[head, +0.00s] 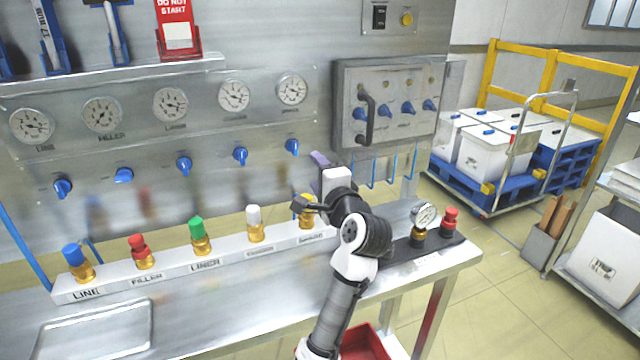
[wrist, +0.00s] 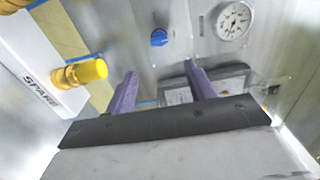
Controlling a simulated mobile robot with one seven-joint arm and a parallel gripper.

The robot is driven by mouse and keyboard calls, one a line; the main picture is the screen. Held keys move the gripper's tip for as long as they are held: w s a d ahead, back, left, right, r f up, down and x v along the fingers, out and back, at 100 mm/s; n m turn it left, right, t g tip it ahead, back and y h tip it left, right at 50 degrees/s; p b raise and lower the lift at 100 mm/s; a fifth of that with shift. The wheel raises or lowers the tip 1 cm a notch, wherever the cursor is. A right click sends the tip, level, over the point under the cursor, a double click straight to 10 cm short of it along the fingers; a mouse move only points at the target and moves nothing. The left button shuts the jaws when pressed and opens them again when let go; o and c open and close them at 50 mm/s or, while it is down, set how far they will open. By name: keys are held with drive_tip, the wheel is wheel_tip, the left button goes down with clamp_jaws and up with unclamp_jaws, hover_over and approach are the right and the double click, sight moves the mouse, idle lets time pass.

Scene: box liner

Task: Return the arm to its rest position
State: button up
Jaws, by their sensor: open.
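My arm reaches up over the right part of the steel bench (head: 200,325) in the head view. My gripper (head: 318,160) is near the back panel, above the right end of the white coupling rail (head: 180,262). In the wrist view my gripper (wrist: 160,88) shows two purple fingers set well apart, with nothing between them. The yellow-capped brass coupling (wrist: 80,73) marked SPARE lies left of the fingers there, apart from them. In the head view this yellow coupling (head: 306,208) is partly hidden by my arm.
Blue, red, green and white capped couplings stand along the rail. A grey control box (head: 385,105) juts from the panel close to my gripper. A small gauge (head: 425,216) and red-capped fitting (head: 450,220) stand right of my arm. A red bin (head: 362,343) sits below.

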drive_tip(key=shift+s+d, duration=0.15)
drive_tip(key=shift+s, duration=0.4)
